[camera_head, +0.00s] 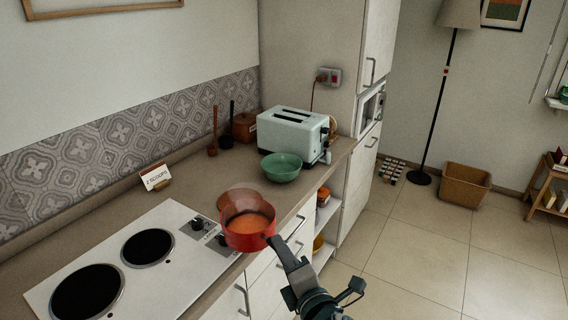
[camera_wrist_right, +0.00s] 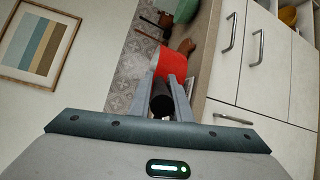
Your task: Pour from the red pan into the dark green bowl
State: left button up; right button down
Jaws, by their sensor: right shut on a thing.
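The red pan (camera_head: 248,232) holds orange contents with a faint haze above them. It is level, above the counter's front edge beside the stove. My right gripper (camera_head: 278,246) is shut on the pan's dark handle. In the right wrist view, the fingers (camera_wrist_right: 168,92) close around the handle, with the red pan (camera_wrist_right: 176,64) beyond. The dark green bowl (camera_head: 281,167) stands on the counter in front of the toaster, beyond the pan and apart from it. Its inside looks empty from the head view. The bowl also shows in the wrist view (camera_wrist_right: 187,10). My left gripper is not in view.
A pale toaster (camera_head: 292,134) stands right behind the bowl. A stove with two dark plates (camera_head: 148,247) is at left. A brown round board (camera_head: 232,200) lies behind the pan, and a "2 scoops" card (camera_head: 156,179) stands near the wall. Counter between pan and bowl is clear.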

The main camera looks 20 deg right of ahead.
aim_at(279, 167)
jog(key=i+l+u, duration=0.3)
jog(key=l, duration=1.9)
jog(key=l+u, duration=0.25)
jog(key=l, duration=1.95)
jog(key=i, duration=0.05)
